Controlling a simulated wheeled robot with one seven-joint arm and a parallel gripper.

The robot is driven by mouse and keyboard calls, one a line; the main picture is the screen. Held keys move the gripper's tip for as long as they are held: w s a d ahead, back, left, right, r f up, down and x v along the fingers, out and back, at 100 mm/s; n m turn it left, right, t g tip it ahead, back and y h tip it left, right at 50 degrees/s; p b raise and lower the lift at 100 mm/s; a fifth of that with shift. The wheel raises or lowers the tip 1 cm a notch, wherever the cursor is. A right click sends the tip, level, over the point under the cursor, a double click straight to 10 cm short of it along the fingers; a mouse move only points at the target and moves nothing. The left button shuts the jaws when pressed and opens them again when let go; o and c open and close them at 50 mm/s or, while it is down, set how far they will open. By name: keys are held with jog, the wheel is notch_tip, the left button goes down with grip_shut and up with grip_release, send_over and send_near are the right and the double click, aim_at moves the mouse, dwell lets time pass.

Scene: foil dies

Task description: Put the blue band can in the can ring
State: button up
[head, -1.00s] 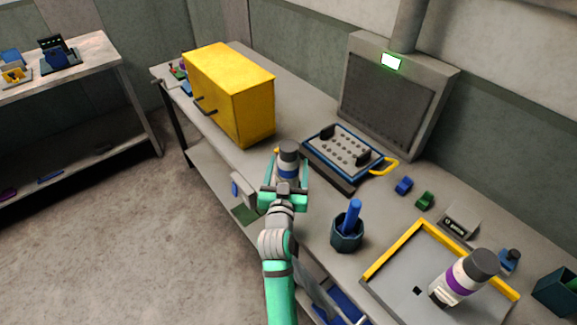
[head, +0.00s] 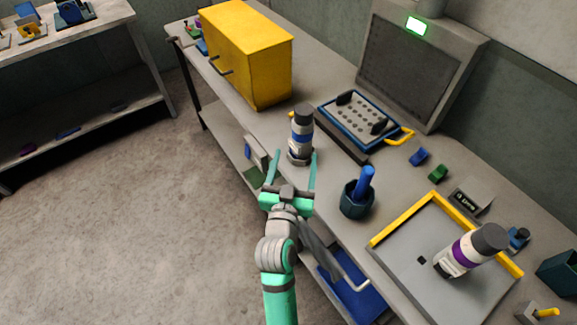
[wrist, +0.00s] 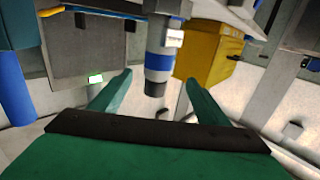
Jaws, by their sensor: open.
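The blue band can (head: 302,128) stands upright near the front edge of the bench, white with a blue band and dark cap.
A yellow cabinet (head: 247,58) stands behind left. A blue-edged tray (head: 358,121) lies behind right. A dark cup (head: 357,199) with a blue handle stands right of my gripper. A purple band can (head: 470,250) stands in a yellow-edged tray (head: 408,222) further right.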

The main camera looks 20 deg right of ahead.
jog(key=s+a+f+n+y, duration=0.15)
jog(key=s+a+f, duration=0.25)
jog(key=s, duration=0.4)
jog(key=s+a+f+n+y, duration=0.1)
jog(key=s+a+f+y, duration=0.3)
jog(key=s, duration=0.3)
jog(key=s+a+f+n+y, duration=0.1)
jog(key=s+a+f+n, duration=0.1)
jog(key=s+a+f, duration=0.45)
jog(key=s+r+g+y, duration=0.1)
jog(key=s+r, duration=0.2)
jog(key=s, duration=0.9)
jog(key=shift+s+d+r, duration=0.15)
jog(key=shift+s+r, duration=0.2)
jog(key=shift+s, duration=0.05)
jog(key=shift+s+n, duration=0.1)
jog(key=shift+n, duration=0.15)
